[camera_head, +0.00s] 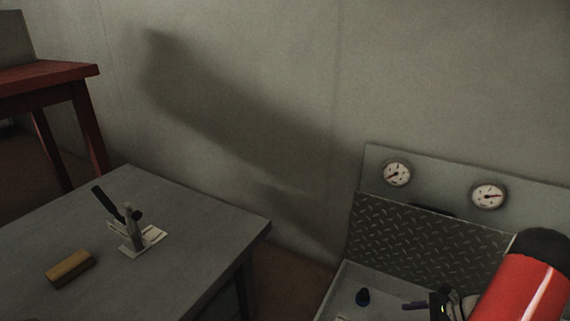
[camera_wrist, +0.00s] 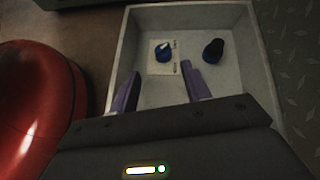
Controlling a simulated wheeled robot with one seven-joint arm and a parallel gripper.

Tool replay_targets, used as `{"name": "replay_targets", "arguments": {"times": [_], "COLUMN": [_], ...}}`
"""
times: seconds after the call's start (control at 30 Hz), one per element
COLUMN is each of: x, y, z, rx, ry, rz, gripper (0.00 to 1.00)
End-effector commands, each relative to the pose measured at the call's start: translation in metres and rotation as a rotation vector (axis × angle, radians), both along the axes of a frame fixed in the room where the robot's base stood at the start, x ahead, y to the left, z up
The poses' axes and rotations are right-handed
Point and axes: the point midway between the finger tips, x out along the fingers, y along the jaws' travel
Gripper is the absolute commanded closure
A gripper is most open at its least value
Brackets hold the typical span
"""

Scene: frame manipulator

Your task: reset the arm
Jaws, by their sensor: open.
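My gripper (camera_wrist: 160,92) shows in the wrist view with its two purple-grey fingers apart and nothing between them. It is over a pale tray-like panel (camera_wrist: 121,60) that bears a blue knob with a white pointer (camera_wrist: 163,52) on a white label and a dark blue knob (camera_wrist: 213,50). The fingertips appear in front of the knobs; I cannot tell the exact gap. My red arm link covers the lower right corner.
Two round gauges (camera_head: 397,173) (camera_head: 488,196) sit on the panel's upright back, above a diamond-plate face (camera_head: 420,240). A grey table (camera_head: 190,215) at left holds a lever device (camera_head: 131,232) and a brown block (camera_head: 70,269). A red table (camera_head: 50,76) stands behind, by the wall.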

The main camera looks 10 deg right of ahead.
Motion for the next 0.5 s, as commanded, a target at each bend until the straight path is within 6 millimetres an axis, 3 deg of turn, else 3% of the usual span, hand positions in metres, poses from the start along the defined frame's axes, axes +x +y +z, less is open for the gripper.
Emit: {"name": "replay_targets", "arguments": {"times": [0.27,0.5], "x": [0.016,0.017], "y": [0.037,0.104], "z": [0.077,0.180], "rx": [-0.171,-0.436], "ry": [-0.050,-0.148], "rz": [0.224,0.561], "gripper": [0.53,0.53]}}
